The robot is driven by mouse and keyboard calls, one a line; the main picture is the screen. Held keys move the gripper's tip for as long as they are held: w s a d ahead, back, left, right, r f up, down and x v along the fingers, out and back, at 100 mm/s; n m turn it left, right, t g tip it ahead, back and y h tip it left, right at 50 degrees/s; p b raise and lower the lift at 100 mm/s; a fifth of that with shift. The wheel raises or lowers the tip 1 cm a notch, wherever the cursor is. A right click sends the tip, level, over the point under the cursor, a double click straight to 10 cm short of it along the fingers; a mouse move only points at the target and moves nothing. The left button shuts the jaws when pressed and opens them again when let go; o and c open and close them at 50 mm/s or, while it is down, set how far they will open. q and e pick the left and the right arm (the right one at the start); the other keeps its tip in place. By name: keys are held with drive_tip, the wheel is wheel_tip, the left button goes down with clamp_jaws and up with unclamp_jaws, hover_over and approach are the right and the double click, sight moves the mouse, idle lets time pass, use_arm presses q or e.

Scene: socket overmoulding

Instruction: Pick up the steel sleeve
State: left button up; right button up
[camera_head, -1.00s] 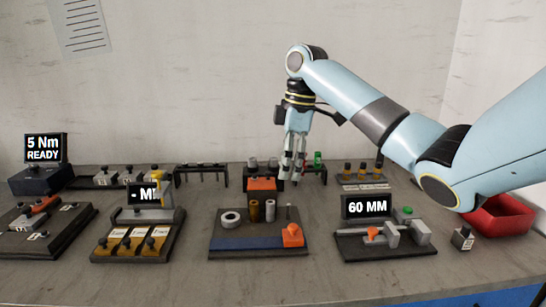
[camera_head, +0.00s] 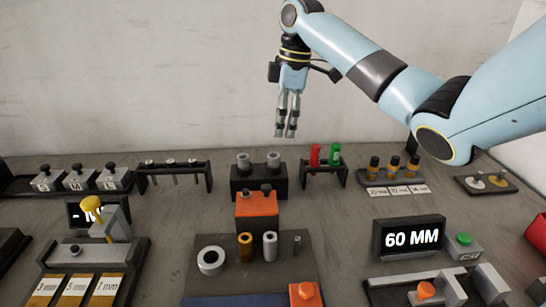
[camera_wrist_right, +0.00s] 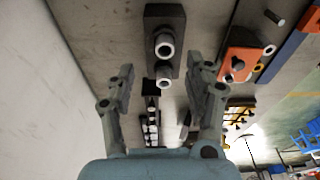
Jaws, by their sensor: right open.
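A grey metallic sleeve (camera_head: 270,246) stands upright on the central board, right of a brass sleeve (camera_head: 245,246). My right gripper (camera_head: 286,134) hangs fingers down, open and empty, above and behind the black block in the picture. My left gripper is out of view.
A rack with red and green pieces (camera_head: 325,155) stands right of the black block. A 60 MM display (camera_head: 409,238) stands front right.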

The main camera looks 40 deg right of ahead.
sight(274, 153)
drive_tip(key=f, duration=0.2)
drive_tip(key=a+f, duration=0.1)
drive_tip(key=f, duration=0.2)
drive_tip(key=a+f, duration=0.1)
drive_tip(key=f, duration=0.2)
drive_tip(key=shift+w, duration=0.35)
drive_tip(key=shift+c, duration=0.2)
drive_tip(key=c, duration=0.9)
